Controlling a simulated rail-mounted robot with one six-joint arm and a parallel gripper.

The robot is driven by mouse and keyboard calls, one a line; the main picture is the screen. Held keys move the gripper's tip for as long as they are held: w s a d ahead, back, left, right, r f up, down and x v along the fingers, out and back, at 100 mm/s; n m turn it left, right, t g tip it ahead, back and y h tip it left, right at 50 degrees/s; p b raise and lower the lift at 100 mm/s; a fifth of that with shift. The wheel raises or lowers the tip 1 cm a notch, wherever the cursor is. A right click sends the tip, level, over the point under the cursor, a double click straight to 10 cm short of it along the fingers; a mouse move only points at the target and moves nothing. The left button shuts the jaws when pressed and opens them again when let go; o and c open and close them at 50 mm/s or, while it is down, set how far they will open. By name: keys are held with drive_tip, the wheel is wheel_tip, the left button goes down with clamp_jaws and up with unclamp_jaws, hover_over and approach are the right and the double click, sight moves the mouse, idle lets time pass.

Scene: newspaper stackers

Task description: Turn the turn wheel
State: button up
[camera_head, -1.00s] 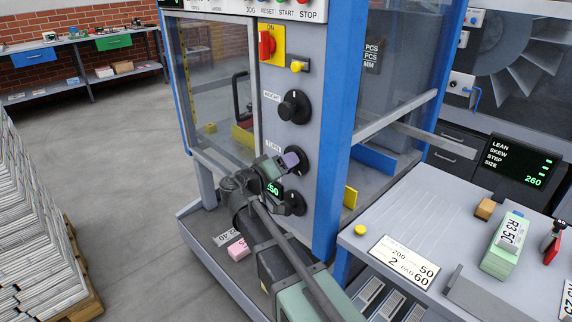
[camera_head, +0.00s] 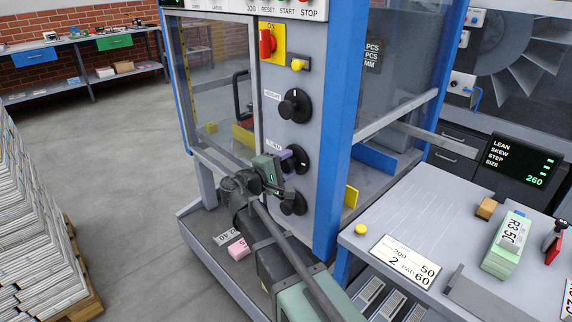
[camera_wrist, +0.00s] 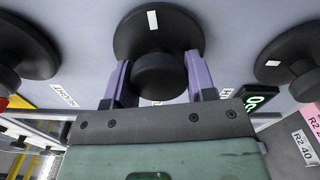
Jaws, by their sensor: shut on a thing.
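The turn wheel is a black round dial with a raised centre knob, the middle of three on the grey panel. It shows in the head view (camera_head: 304,159) beside a "TURN" label (camera_head: 274,146), partly behind my gripper (camera_head: 285,164). In the wrist view the wheel (camera_wrist: 185,25) fills the top middle, with a white mark on its face. My gripper (camera_wrist: 160,76) is shut on the wheel's centre knob (camera_wrist: 160,78), one purple finger on each side.
The height dial (camera_head: 294,106) sits above the wheel and another black dial (camera_head: 293,203) close below. A blue post (camera_head: 341,130) stands right of the panel. A pink block (camera_head: 238,249) lies on the machine's base ledge, and a table (camera_head: 425,225) stands at right.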

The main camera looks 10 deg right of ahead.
drive_tip(key=n, duration=0.3)
drive_tip(key=shift+f+n, duration=0.1)
drive_tip(key=shift+n, duration=0.3)
drive_tip(key=n, duration=0.4)
drive_tip(key=shift+s, duration=0.1)
drive_tip(key=n, duration=0.4)
drive_tip(key=shift+d+f, duration=0.1)
drive_tip(key=shift+n, duration=0.3)
drive_tip(key=shift+s+n, duration=0.1)
drive_tip(key=shift+n, duration=1.4)
idle(1.7)
drive_tip(key=o, duration=0.9)
drive_tip(key=v, duration=1)
drive_tip(key=shift+s+a, duration=0.25)
drive_tip(key=shift+a, duration=0.05)
